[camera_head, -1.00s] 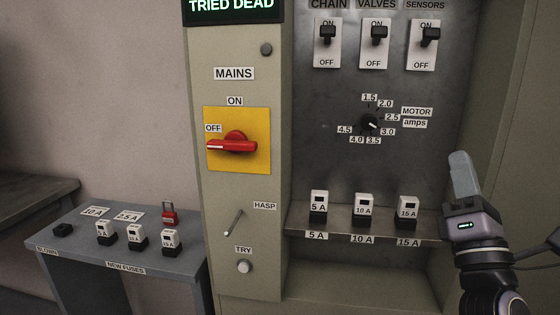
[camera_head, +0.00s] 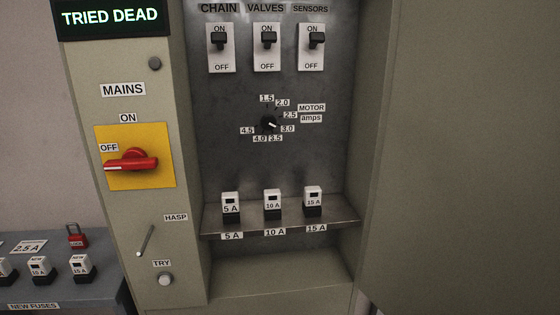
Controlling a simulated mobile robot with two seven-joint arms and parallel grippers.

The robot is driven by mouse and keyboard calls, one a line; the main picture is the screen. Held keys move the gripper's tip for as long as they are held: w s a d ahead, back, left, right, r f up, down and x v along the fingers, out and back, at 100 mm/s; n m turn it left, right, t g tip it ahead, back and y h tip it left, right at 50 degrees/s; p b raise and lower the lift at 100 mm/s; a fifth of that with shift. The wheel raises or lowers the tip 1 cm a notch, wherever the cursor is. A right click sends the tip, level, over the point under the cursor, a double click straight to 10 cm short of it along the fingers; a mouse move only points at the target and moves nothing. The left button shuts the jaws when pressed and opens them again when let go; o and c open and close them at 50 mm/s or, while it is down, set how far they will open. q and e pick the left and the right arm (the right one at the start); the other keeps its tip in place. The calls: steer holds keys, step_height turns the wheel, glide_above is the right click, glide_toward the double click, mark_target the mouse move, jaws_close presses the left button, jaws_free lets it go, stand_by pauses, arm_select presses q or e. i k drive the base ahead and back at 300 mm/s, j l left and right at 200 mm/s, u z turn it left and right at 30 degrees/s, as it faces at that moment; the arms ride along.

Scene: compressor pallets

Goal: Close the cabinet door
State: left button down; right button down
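The cabinet (camera_head: 185,245) stands open in the middle of the head view, its inside showing. The cabinet door (camera_head: 470,150) is the large plain olive-grey panel on the right, swung away from the opening. Its handle and far edge are not visible. Inside the cabinet are three switches with levers toward ON, a motor amps dial (camera_head: 268,123) and three fuses (camera_head: 272,203) on a shelf. Neither of my grippers is in view.
A red mains switch (camera_head: 132,162) points to OFF below a display (camera_head: 112,17) reading TRIED DEAD. A grey bench (camera_head: 95,290) at lower left holds new fuses and a red padlock (camera_head: 77,236). The space before the cabinet opening looks clear.

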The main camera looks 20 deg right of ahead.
mark_target(466, 218)
steer(key=k+l+z, duration=0.1)
steer(key=l+z, duration=0.7)
steer(key=l, duration=0.15)
steer(key=l+u, duration=0.3)
steer(key=l, duration=0.5)
steer(key=l+u, duration=0.3)
steer(key=k+l+u, duration=0.1)
steer(key=l+u, duration=0.7)
steer(key=l, duration=0.25)
